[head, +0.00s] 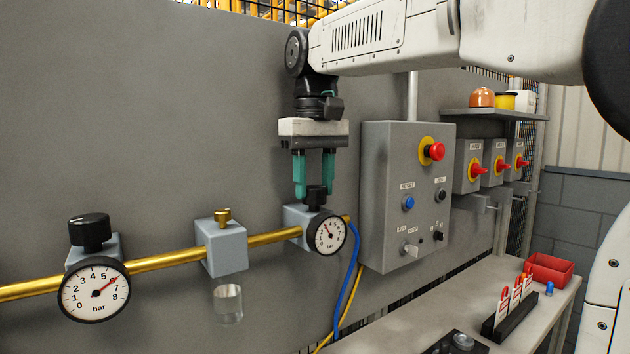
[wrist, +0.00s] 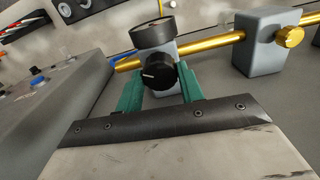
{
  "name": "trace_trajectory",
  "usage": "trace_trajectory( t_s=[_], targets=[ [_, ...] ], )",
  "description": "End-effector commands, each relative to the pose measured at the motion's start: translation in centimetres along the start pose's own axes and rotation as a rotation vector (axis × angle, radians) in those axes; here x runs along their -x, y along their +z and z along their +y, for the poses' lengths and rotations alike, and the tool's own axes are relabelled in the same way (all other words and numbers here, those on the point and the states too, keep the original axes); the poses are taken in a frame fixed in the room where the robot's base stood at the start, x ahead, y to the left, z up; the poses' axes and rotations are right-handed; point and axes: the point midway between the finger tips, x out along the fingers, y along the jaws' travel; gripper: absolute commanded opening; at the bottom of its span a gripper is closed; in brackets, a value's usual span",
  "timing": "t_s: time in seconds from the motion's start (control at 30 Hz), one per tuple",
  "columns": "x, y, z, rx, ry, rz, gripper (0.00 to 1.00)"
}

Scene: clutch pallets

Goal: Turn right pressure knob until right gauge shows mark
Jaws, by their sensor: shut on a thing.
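The right pressure knob (head: 315,196) is a black ribbed knob on top of the grey right regulator block. My gripper (head: 314,190) points straight down from above, and its green fingers are shut on the knob. In the wrist view the black knob (wrist: 158,76) shows a white line and sits between the green fingers (wrist: 159,88). The right gauge (head: 326,235) is a white dial with a black rim below the knob. Its needle points up and to the left, but its numbers and any mark are too small to read. In the wrist view the gauge (wrist: 153,32) is seen edge-on.
A brass pipe (head: 170,257) joins the right regulator to a middle block (head: 222,247) and the left gauge (head: 94,290) with its black knob (head: 90,232). A grey control box (head: 386,225) with a red emergency button (head: 434,151) stands close on the right. Blue and yellow hoses hang below.

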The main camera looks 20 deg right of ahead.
Motion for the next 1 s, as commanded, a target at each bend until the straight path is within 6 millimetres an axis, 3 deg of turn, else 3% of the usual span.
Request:
trace_trajectory(
  t_s=[0.03, 0.1, 0.47, 0.8, 1.0],
  targets=[
    [0.1, 0.0, 0.0, 0.000, 0.000, 0.003, 0.43],
    [0.1, 0.0, 0.0, 0.000, 0.000, 0.003, 0.59],
    [0.6, 0.0, 0.0, -0.001, 0.000, 0.002, 0.59],
    [6.0, -0.1, 0.0, -0.001, 0.000, 0.003, 0.59],
    [7.7, -0.1, 0.0, -0.001, 0.000, 0.002, 0.59]
  ],
)
